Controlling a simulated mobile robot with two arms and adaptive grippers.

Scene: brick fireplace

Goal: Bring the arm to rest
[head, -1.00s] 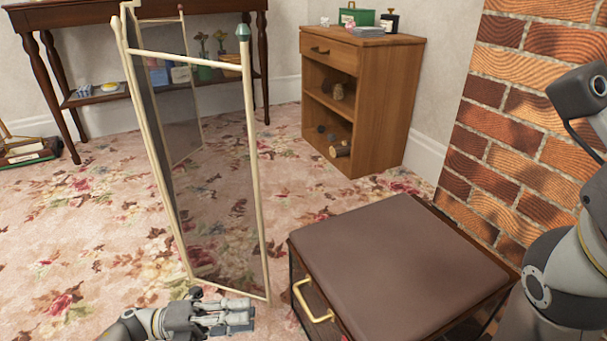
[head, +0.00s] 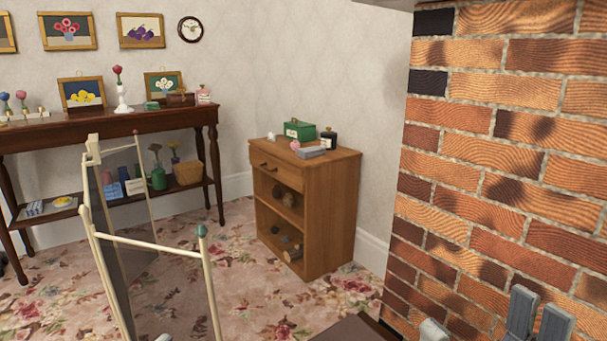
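My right gripper (head: 485,322) shows at the bottom right in the head view, its grey fingers pointing up in front of the brick wall. Two fingertips stand side by side on the right and a paler tip shows apart on the left, with a wide empty gap between. The gripper looks open and holds nothing that I can see; its lower part is cut off. Of my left gripper, at most a small pale tip (head: 163,338) shows at the bottom edge. Its state is hidden.
A folding screen (head: 150,242) stands at the front left. Behind it is a dark table (head: 120,126) with ornaments. A wooden cabinet (head: 330,205) stands at the centre back. The brick fireplace (head: 500,170) fills the right side. A dark stool top (head: 357,328) shows at the bottom edge.

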